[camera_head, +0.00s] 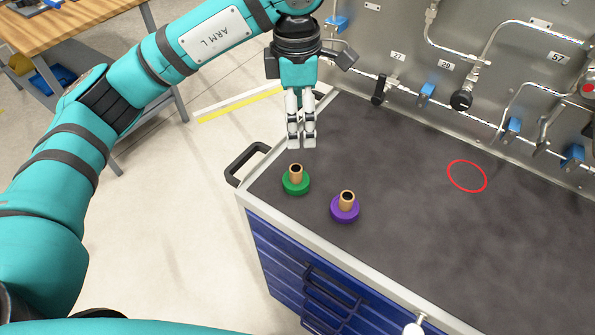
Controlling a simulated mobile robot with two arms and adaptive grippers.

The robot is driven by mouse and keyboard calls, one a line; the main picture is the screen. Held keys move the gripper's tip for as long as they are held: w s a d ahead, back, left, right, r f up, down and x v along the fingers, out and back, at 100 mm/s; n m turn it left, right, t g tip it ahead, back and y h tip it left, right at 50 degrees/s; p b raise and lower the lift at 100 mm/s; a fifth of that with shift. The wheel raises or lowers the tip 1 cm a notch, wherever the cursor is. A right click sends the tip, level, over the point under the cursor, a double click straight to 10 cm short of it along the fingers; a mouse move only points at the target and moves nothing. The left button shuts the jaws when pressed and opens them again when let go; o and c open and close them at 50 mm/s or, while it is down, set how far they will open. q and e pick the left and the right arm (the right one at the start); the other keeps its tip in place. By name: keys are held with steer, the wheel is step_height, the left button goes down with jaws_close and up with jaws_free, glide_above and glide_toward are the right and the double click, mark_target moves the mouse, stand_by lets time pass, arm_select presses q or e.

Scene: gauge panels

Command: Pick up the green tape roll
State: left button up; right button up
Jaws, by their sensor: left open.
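The green tape roll (296,185) lies flat near the left corner of the dark cart top, with a tan tube standing up from its middle. A purple roll (344,209) of the same shape lies to its right and nearer the front edge. My left gripper (301,146) points down a little above the green roll in the picture, its two fingers close together with nothing between them. It looks apart from the roll, but its exact height is hard to tell. My right gripper does not show.
The cart top (400,200) has a pale raised rim and a black handle (248,165) at its left end. A red ring mark (467,176) lies at right. A panel (480,50) with pipes and blue valves stands behind. A wooden table (70,25) is at upper left.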

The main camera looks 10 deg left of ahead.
mark_target(296, 168)
arm_select(q)
steer(key=f+p, duration=0.1)
steer(key=f, duration=0.3)
steer(key=f+p, duration=0.1)
steer(key=f, duration=0.6)
steer(key=shift+a+f+p, duration=0.25)
steer(key=shift+f+p, duration=0.1)
steer(key=shift+p, duration=0.05)
steer(key=f+p, duration=0.1)
steer(key=f, duration=0.1)
steer(key=f+p, duration=0.1)
steer(key=f, duration=0.1)
steer(key=shift+s+f, duration=0.2)
steer(key=shift+f, duration=0.45)
steer(key=shift+w, duration=0.1)
steer(key=c, duration=1.2)
